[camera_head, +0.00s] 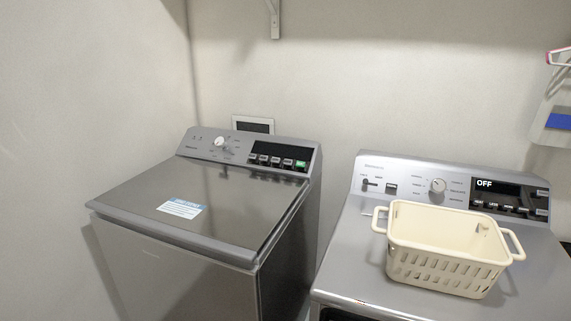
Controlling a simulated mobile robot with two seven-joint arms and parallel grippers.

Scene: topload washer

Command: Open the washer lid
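The top-load washer (150,270) stands at the left, a dark grey metal box with a control panel (250,152) along its back. Its lid (230,205) lies flat and closed over the top, with a white and blue label (181,208) on it. The lid's front edge faces me and its right edge runs back toward the panel. Neither of my grippers shows in the head view.
A second silver machine (350,270) stands at the right, its panel display reading OFF. A cream basket (450,245) sits on its top. A narrow gap separates the machines. Walls close off the left and back. A bracket (274,18) hangs above.

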